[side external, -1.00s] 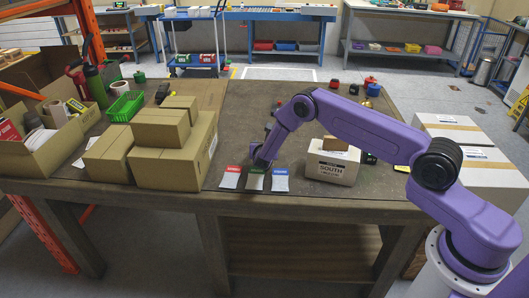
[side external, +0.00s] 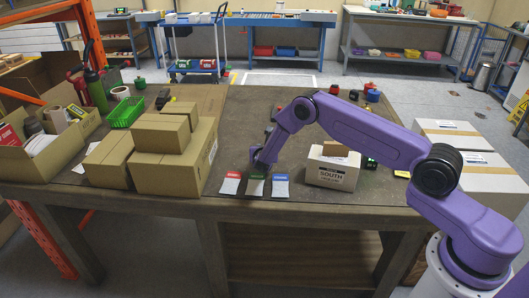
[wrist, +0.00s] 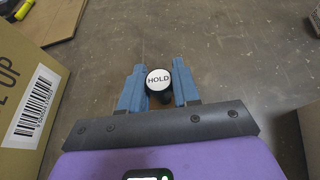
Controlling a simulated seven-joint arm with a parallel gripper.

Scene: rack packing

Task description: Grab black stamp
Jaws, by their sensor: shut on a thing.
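A black stamp with a round white top reading HOLD (wrist: 158,79) sits between the blue fingers of my gripper (wrist: 158,68) in the wrist view. The gripper is shut on it, one finger on each side. In the side view my gripper (side external: 256,160) is low over the table, behind the red, green and blue cards. The stamp cannot be made out there. Its lower part is hidden in the wrist view, so I cannot tell whether it touches the table.
Stacked cardboard boxes (side external: 172,160) stand left of my gripper. A white box marked SOUTH (side external: 332,173) stands to the right. The red card (side external: 230,185), green card (side external: 255,187) and blue card (side external: 281,189) lie at the front edge. The wooden table (side external: 235,120) is mostly clear behind.

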